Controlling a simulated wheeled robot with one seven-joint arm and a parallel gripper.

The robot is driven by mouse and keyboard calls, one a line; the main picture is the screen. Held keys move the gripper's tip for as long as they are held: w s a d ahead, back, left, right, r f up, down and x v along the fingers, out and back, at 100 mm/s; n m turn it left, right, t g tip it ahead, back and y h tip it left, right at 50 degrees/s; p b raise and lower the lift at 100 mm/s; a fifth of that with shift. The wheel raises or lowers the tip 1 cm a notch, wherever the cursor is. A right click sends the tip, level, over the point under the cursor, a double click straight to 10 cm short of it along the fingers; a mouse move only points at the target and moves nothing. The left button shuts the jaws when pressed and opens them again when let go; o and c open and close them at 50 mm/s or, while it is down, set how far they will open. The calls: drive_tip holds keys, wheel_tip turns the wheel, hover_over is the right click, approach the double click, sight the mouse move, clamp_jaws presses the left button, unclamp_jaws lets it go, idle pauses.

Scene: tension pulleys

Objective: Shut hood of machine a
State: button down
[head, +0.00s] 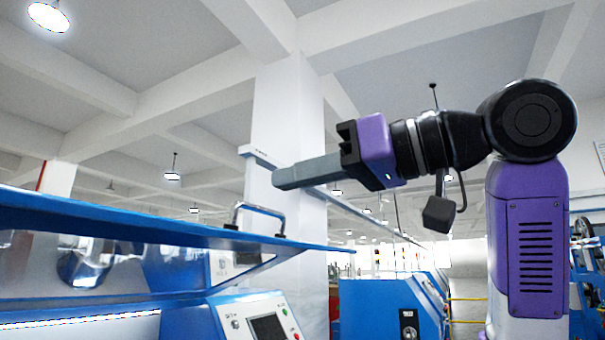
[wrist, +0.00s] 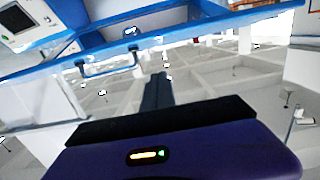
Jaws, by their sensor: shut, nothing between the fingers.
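The hood (head: 150,221) is a blue panel with a clear window under it, on the blue machine at the left of the head view. It stands raised above the machine body. A metal bar handle (head: 258,212) sits on its near right corner. In the wrist view the hood's blue edge (wrist: 205,32) runs across the top, with the handle (wrist: 108,70) on it. My gripper (head: 278,179) is shut and empty, its long grey fingers pointing left, above and slightly right of the handle in the head view. Its fingers (wrist: 160,78) appear apart from the hood. No machine label is readable.
A control panel with a screen (head: 268,326) is on the machine below the hood. A white pillar (head: 288,110) stands behind my gripper. Another blue machine (head: 385,308) stands farther back at centre right. The air around my gripper looks clear.

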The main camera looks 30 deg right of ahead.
drive_tip(key=w+a+f+p, duration=0.2)
drive_tip(key=w+a+f, duration=0.1)
drive_tip(key=w, duration=0.3)
drive_tip(key=shift+a+f, duration=0.3)
drive_tip(key=shift+f, duration=0.4)
drive_tip(key=shift+w+f, duration=0.1)
